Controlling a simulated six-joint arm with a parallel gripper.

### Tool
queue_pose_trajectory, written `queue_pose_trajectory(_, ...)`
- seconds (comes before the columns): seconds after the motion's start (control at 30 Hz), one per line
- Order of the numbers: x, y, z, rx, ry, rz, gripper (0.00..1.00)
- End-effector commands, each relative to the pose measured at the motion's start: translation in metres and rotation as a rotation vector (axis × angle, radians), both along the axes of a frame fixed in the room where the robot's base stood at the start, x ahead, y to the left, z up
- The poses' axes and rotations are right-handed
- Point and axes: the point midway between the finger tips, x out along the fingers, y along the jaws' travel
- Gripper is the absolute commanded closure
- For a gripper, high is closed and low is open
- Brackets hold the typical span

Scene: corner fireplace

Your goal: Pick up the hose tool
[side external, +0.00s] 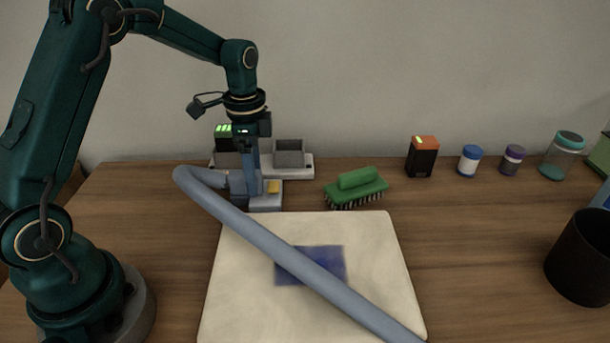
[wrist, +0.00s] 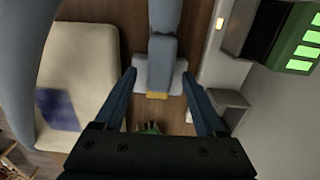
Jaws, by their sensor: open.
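The hose tool (side external: 266,200) is blue-grey, with a flat head and a small yellow patch, and stands on the table behind a cream pad. Its thick hose (side external: 270,243) loops at the left and runs across the pad to the front right. My gripper (side external: 250,175) points down at the tool, and hides part of it in the side view. In the wrist view my gripper (wrist: 160,74) is open, its two fingers on either side of the tool (wrist: 162,50) with visible gaps. The tool's pale head and yellow patch lie between and below the fingertips.
The cream pad (side external: 383,260) has a blue patch. A green brush (side external: 357,187) sits right of the tool. A charger dock (side external: 301,168) stands close behind it. A black-orange battery (side external: 422,158), small jars and a black cup (side external: 583,262) stand right.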

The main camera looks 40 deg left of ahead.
Motion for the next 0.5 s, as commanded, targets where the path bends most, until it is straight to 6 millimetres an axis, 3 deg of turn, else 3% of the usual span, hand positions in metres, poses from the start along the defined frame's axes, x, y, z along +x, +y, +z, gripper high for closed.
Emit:
queue_pose_trajectory(0.33, -0.0003, -0.0001, -0.0072, 0.001, -0.001, 0.000, 0.28)
queue_pose_trajectory(0.37, -0.0003, -0.0001, -0.0072, 0.001, -0.001, 0.000, 0.31)
queue_pose_trajectory(0.5, -0.0003, -0.0001, -0.0070, 0.001, -0.001, 0.000, 0.85)
